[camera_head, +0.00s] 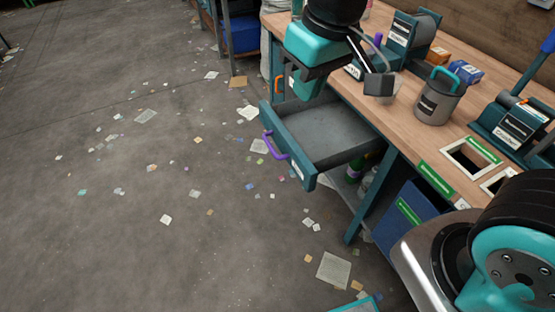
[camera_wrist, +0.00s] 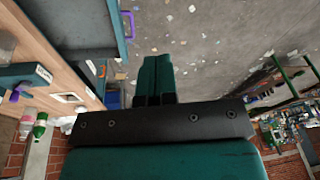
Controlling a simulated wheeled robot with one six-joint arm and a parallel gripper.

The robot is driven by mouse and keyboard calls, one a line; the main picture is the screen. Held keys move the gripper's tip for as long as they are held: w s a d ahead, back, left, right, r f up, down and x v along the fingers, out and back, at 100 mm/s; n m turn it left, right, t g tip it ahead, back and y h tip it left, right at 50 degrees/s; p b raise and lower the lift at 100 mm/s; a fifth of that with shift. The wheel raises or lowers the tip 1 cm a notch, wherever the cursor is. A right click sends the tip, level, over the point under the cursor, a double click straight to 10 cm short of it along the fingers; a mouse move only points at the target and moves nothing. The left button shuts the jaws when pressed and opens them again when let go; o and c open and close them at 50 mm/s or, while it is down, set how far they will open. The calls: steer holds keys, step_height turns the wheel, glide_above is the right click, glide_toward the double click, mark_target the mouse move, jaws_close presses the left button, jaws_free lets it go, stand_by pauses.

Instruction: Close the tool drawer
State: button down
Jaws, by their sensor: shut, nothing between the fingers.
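The tool drawer (camera_head: 325,132) is pulled well out from under the bench, towards the lower left in the head view. It is teal with a grey inside, and the part of the inside that shows is empty. Its purple handle (camera_head: 272,147) is on the front panel. My gripper (camera_head: 304,95) points down at the drawer's far side, with its teal fingers together and nothing between them. I cannot tell its exact height or whether it touches the drawer. In the wrist view my fingers (camera_wrist: 157,60) are shut against floor, and a blue-edged drawer (camera_wrist: 70,18) shows at upper left.
The wooden bench top (camera_head: 405,135) holds a grey canister (camera_head: 438,97), boxes and bins. A blue bin (camera_head: 412,208) and bottles stand below the bench, right of the drawer. The floor (camera_head: 140,200) left of the drawer is open, with scattered paper scraps.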

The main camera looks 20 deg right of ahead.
steer(key=w+f+m+t+h+b, duration=0.1)
steer(key=w+f+b, duration=0.4)
steer(key=f, duration=0.2)
steer(key=w+f+m+h+b, duration=0.1)
steer(key=w+f+b, duration=0.4)
steer(key=f, duration=0.3)
steer(key=m+t+h+b, duration=0.2)
steer(key=t+h+b, duration=0.15)
steer(key=b, duration=0.85)
glide_toward(281, 145)
steer(key=shift+g+h, duration=0.45)
steer(key=shift+h, duration=0.1)
steer(key=x, duration=0.1)
steer(key=b+x, duration=0.1)
steer(key=x, duration=0.1)
steer(key=b+x, duration=0.1)
steer(key=x, duration=0.1)
steer(key=shift+w+a+f, duration=0.15)
steer(key=shift+w+a, duration=0.1)
steer(key=shift+a, duration=0.15)
